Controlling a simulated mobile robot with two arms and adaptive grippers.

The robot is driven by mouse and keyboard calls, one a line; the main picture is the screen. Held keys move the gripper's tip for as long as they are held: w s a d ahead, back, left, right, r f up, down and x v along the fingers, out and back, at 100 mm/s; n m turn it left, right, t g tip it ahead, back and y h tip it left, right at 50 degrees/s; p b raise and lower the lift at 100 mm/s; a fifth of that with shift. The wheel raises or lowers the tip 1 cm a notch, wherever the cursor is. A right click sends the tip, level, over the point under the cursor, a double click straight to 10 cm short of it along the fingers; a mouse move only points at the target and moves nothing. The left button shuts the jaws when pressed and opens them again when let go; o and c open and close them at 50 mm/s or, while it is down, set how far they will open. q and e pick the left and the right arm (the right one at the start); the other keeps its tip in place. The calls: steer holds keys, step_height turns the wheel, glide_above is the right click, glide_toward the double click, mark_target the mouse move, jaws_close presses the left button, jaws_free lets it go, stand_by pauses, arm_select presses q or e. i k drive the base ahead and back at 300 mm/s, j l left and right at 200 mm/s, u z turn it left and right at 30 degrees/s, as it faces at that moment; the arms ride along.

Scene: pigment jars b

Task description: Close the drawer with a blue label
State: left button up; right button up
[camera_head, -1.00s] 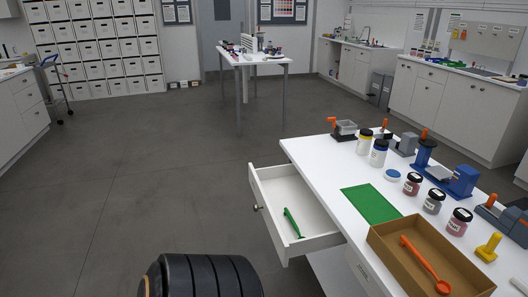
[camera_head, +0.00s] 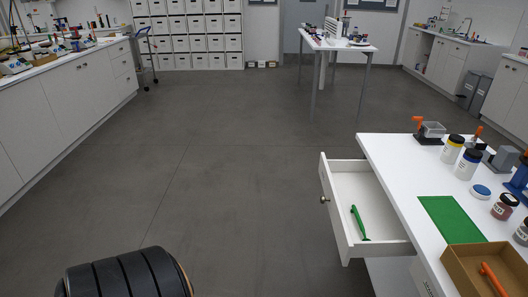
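An open white drawer (camera_head: 377,186) sticks out from the left side of the white table (camera_head: 399,177) at the right. It has a round knob (camera_head: 324,200) on its front, and a green tool (camera_head: 358,222) lies inside it. The outer face of the drawer front is turned away, and I cannot see a blue label on it. Part of another drawer front (camera_head: 423,279) shows below the table's near edge; its label is not readable. Neither gripper is in view.
Open grey floor (camera_head: 220,170) lies left of the drawer. A black ribbed part of mine shows at the bottom left.

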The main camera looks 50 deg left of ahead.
mark_target(345, 183)
steer(key=i+u, duration=0.15)
steer(key=u, duration=0.25)
steer(key=i+u, duration=0.2)
steer(key=u, duration=0.2)
steer(key=i+u, duration=0.15)
steer(key=u, duration=0.25)
